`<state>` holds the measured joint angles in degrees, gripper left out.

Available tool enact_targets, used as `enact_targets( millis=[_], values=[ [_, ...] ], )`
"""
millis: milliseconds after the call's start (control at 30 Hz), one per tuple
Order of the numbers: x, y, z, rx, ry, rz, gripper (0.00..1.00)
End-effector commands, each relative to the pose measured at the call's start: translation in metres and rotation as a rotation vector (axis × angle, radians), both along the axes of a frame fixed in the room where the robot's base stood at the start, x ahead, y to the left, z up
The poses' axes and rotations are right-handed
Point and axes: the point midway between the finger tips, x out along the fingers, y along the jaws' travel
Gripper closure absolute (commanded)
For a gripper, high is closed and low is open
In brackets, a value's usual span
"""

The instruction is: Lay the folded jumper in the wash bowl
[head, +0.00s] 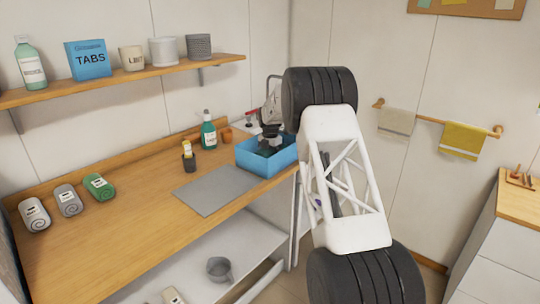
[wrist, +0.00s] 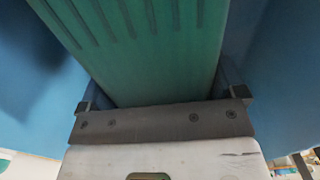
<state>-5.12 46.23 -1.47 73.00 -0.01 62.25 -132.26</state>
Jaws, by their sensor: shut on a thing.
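The wash bowl (head: 258,166) is a blue, box-shaped basin at the right end of the wooden counter. My gripper (head: 268,140) reaches down into it from above. In the wrist view, my gripper (wrist: 162,98) is shut on a green, ribbed piece that I take to be the folded jumper (wrist: 150,45). Its fingers sit at either side of it, and blue bowl walls (wrist: 275,60) show on both sides. In the head view the jumper is mostly hidden by the gripper and the bowl's rim. I cannot tell whether it touches the bowl's floor.
A grey mat (head: 218,190) lies left of the bowl. Rolled towels (head: 68,200) lie at the far left. A loaded shelf (head: 130,84) hangs above the counter.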

Motion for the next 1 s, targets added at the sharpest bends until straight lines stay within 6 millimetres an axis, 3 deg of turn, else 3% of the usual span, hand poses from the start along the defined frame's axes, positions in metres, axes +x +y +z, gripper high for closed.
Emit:
enact_targets(
  millis=[133, 167, 200, 633, 1000],
  values=[
    [0.000, 0.000, -0.002, 0.000, 0.000, 0.000, 0.50],
    [0.000, 0.000, -0.002, 0.000, 0.000, 0.000, 0.06],
    [0.000, 0.000, -0.002, 0.000, 0.000, 0.000, 0.00],
    [0.000, 0.000, 0.004, 0.000, -0.001, 0.000, 0.00],
    [0.000, 0.000, 0.047, 0.000, -0.001, 0.000, 0.00]
  ],
)
